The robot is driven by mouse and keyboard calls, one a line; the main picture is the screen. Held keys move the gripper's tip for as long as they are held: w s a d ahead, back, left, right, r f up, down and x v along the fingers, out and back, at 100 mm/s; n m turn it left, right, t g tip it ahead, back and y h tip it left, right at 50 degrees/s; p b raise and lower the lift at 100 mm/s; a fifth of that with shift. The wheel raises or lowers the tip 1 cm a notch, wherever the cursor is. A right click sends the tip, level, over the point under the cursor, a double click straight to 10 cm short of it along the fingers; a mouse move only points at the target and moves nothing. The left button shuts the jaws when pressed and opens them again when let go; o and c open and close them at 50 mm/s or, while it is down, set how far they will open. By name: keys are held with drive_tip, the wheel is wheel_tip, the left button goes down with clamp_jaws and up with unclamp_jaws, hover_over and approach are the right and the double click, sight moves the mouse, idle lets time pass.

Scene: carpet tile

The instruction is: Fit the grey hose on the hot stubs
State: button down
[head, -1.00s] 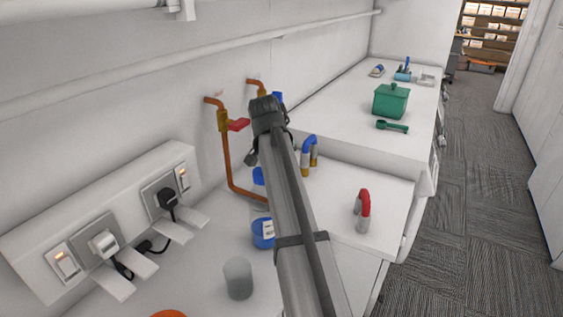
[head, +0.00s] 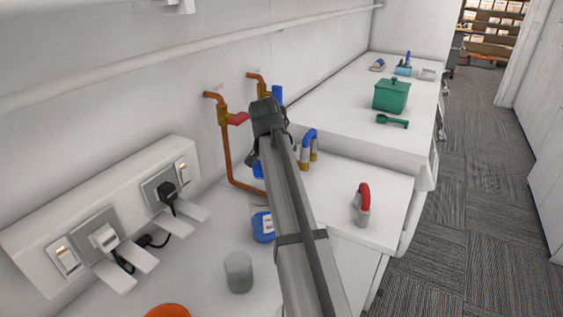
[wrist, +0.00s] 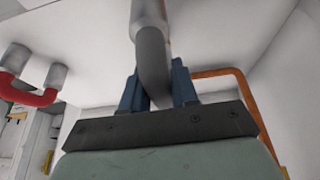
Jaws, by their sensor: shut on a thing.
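In the wrist view, my gripper (wrist: 156,75) is shut on the grey hose (wrist: 153,62), with a blue finger on each side of it. The hose is curved, and its upper end meets a silver stub (wrist: 148,12) in line with it. I cannot tell how far it is seated. The hose's other leg and any second stub are hidden behind it. In the head view my arm hides the gripper and the hose.
A red hose (head: 364,195) sits on silver stubs and a blue hose (head: 309,135) on brass-coloured ones. Copper pipes (head: 227,155) with a red valve handle (head: 237,118) run along the wall.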

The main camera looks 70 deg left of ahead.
drive_tip(key=shift+f, duration=0.2)
drive_tip(key=c, duration=0.8)
unclamp_jaws()
drive_tip(key=shift+r, duration=0.1)
drive_tip(key=v, duration=1.3)
drive_tip(key=shift+s+d+r, duration=0.15)
drive_tip(key=shift+r, duration=0.15)
